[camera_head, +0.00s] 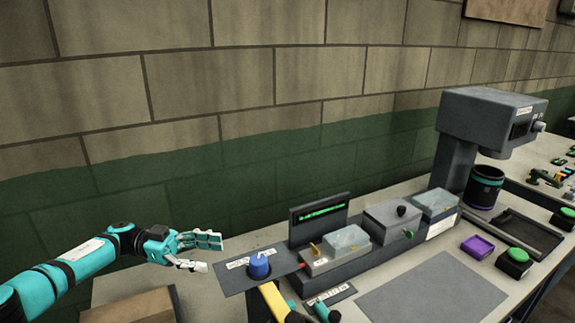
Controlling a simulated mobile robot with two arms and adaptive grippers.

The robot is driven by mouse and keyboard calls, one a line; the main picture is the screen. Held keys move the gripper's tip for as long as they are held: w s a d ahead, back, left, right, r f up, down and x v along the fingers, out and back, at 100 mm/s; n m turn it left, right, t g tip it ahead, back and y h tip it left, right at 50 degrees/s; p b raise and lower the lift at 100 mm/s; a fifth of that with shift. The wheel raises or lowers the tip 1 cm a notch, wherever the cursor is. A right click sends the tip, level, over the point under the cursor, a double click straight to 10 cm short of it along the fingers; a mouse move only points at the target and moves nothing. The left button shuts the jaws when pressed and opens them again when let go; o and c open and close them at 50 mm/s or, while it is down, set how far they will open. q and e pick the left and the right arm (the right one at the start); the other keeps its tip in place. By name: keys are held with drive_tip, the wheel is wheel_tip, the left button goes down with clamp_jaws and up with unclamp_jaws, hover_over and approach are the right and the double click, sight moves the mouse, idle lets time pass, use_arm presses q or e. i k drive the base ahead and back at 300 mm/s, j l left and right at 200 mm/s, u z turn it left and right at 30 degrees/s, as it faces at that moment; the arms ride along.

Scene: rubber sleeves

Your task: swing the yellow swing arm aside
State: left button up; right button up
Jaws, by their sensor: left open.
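The yellow swing arm (274,302) is a flat yellow bar at the bottom edge, just below a blue knob (259,265) on a dark labelled plate (233,279). Its lower end is cut off by the picture edge. My left gripper (207,253) comes in from the left, teal with pale fingers. It is open and empty, with its fingers spread toward the plate. It is left of the blue knob and up and left of the swing arm, apart from both. My right gripper cannot be made out.
Grey boxes (393,219) and a small dark display (319,217) stand right of the knob. A tall grey machine (470,140) stands farther right. A grey mat (432,291) lies bare at front right. A brown box (130,308) is under my left arm. A brick wall closes the back.

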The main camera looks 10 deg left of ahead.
sight(282, 313)
drive_tip(key=k+l, duration=1.2)
